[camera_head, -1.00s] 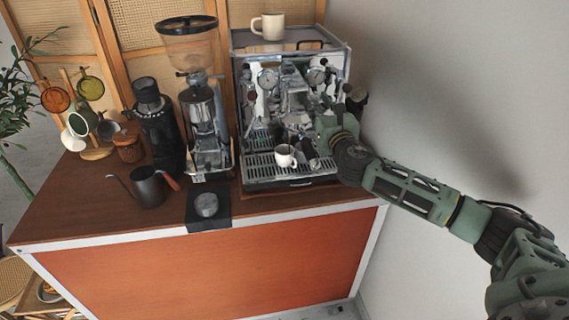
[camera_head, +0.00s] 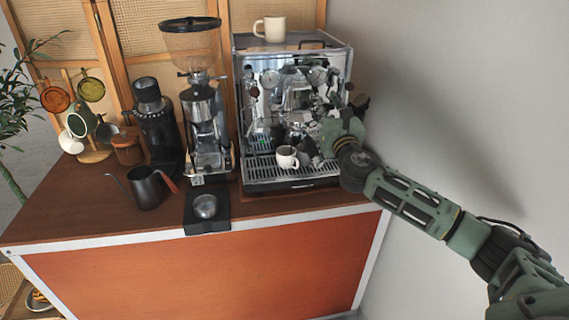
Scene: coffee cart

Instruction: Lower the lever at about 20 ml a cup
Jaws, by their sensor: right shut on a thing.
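The chrome espresso machine (camera_head: 262,115) stands at the back right of the wooden counter. A white cup (camera_head: 287,158) with something dark inside sits on its drip tray (camera_head: 258,178), under the group head. My right gripper (camera_head: 326,128) is at the right front of the machine, beside the group. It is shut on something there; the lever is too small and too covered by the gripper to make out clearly. The level in the cup cannot be read. My left gripper is not in view.
A cream mug (camera_head: 271,29) stands on top of the machine. A grinder (camera_head: 208,130), a black grinder (camera_head: 155,125), a dark kettle (camera_head: 147,188) and a tamping stand (camera_head: 207,212) are to the left. A wall (camera_head: 460,90) bounds the right side.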

